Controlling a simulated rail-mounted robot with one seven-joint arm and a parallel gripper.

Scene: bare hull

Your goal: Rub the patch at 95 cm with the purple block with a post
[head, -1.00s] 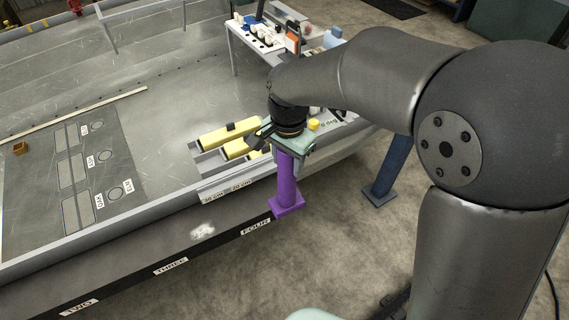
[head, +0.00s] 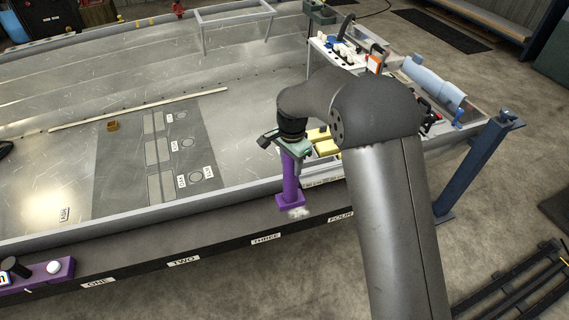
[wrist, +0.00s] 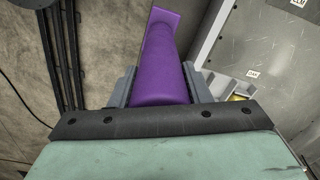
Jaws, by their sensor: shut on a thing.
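The purple block with a post (head: 290,185) is upright, and my gripper (head: 291,150) is shut on its post. In the wrist view the purple post (wrist: 163,75) runs away from me between the grey jaws (wrist: 160,90). A whitish patch (head: 299,213) lies on the dark ledge along the hull's near side, between the labels THREE and FOUR. The block's flat foot is right by the patch and seems to cover its far part. I cannot tell whether the foot touches the ledge. I cannot read a 95 cm mark.
The pale hull rim (head: 150,221) runs behind the ledge (head: 215,245). Yellow cylinders (head: 325,145) lie inside the hull, behind my arm. A purple holder (head: 38,277) with knobs sits at the ledge's left end. A blue post (head: 480,160) stands at right. The ledge between holder and patch is clear.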

